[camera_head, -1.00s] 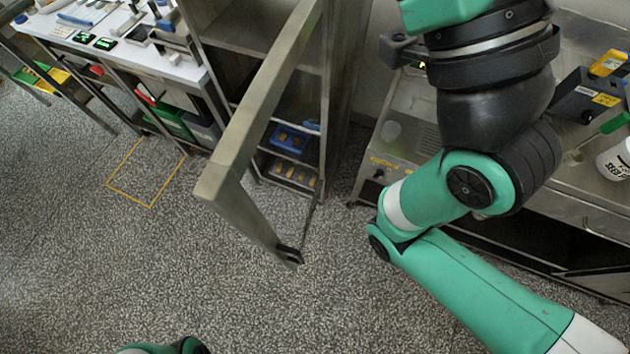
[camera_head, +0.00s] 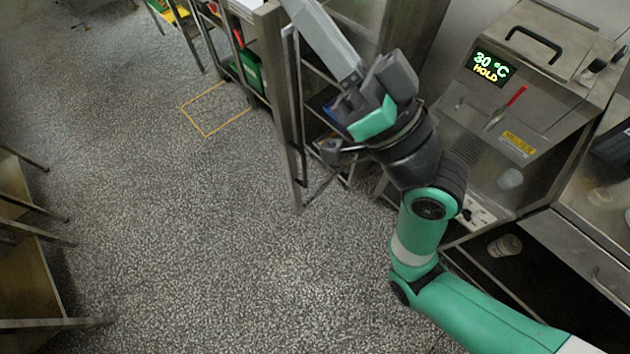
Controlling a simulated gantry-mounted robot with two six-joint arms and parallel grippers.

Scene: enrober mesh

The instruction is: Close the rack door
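The steel rack door (camera_head: 281,110) stands open, seen nearly edge-on, with a long upright bar handle (camera_head: 303,150) along it. The open rack (camera_head: 410,35) is behind it, its shelves mostly hidden by the door and my arm. My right arm comes in from the lower right. Its gripper (camera_head: 350,105) is in front of the rack opening, to the right of the door edge. A grey bar overlaps it; its fingertips are not clear, and I cannot tell whether it touches the door. My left gripper is out of view.
A steel melter (camera_head: 525,90) with a lit display stands right of the rack, close to my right arm. A white cup (camera_head: 504,245) lies below it. A yellow floor outline (camera_head: 217,108) is left of the door. Wooden-shelved furniture (camera_head: 25,280) stands far left. Open floor lies between.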

